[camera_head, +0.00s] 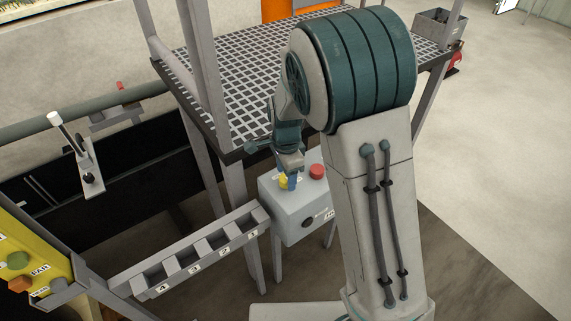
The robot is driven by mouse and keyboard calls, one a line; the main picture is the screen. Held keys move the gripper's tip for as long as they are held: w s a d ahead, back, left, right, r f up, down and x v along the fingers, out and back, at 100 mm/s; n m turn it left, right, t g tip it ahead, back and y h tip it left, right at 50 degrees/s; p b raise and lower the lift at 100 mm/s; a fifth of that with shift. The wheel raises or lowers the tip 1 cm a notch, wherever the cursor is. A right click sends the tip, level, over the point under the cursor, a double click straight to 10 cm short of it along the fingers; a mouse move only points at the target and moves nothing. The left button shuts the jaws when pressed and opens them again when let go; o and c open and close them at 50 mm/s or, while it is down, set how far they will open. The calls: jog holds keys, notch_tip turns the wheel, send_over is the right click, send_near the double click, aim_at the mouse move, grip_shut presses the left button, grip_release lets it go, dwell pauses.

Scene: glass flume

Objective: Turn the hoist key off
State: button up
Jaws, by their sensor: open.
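A grey control box (292,206) stands in the middle, with a red button (317,171) and a yellow button (283,182) on its top. On its front face is a dark round switch (307,222) that looks like the key switch. A small white label (328,214) beside it is too small to read, and I cannot tell the key's position. My gripper (289,182) is open and points down over the top of the box, close to the yellow button and partly covering it. I cannot tell whether it touches. It is above and behind the switch.
A rack with numbered slots (190,258) runs left from the box. A yellow panel (35,255) with buttons stands at far left. A grating platform (240,75) on grey posts lies behind my arm. A white-tipped lever (72,135) is at left. The floor at right is clear.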

notch_tip(320, 180, up, 14)
jog(key=shift+f, duration=0.2)
dwell(0.5)
jog(key=s+d+r+n+t, duration=0.1)
jog(key=s+d+n, duration=0.5)
jog(key=s, duration=0.3)
jog(key=s+d+n+t, duration=0.2)
jog(key=s+d+n, duration=0.5)
jog(key=s, duration=0.3)
jog(key=shift+d+r+n, duration=0.25)
jog(key=shift+r+n, duration=0.05)
jog(key=shift+r, duration=0.1)
